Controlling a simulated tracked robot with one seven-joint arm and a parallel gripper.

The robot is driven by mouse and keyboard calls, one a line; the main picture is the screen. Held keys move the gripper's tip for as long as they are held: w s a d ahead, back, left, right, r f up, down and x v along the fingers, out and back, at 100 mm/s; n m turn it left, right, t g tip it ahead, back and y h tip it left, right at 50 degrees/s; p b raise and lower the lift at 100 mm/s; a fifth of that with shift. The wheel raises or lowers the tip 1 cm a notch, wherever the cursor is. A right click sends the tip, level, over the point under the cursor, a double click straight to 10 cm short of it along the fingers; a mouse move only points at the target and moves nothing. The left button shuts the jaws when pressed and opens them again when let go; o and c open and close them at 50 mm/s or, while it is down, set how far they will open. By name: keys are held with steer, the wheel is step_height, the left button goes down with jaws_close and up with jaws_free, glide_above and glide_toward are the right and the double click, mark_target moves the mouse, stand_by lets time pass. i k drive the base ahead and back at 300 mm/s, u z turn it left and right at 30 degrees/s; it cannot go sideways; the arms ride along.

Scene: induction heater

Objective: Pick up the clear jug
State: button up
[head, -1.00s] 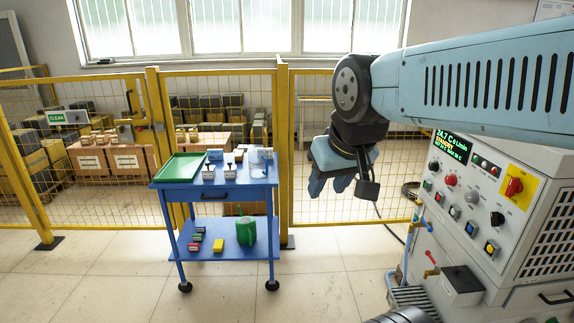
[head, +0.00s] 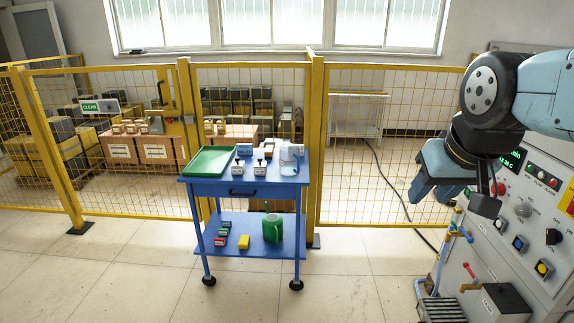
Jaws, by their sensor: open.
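The clear jug (head: 290,157) stands upright at the right end of the top shelf of the blue trolley (head: 265,188). It is see-through and small in the head view. My gripper (head: 424,200) is at the right, well apart from the trolley and the jug, in front of the heater's side of the room. It points downward and is open, with nothing seen between its fingers.
A green tray (head: 208,161) and small blocks share the trolley top. A green can (head: 273,228) and coloured blocks lie on its lower shelf. Yellow fencing (head: 318,140) stands behind. The control cabinet (head: 545,215) is at right.

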mark_target(289, 160)
steer(key=z, duration=0.1)
steer(key=i, duration=1)
steer(key=u, duration=0.1)
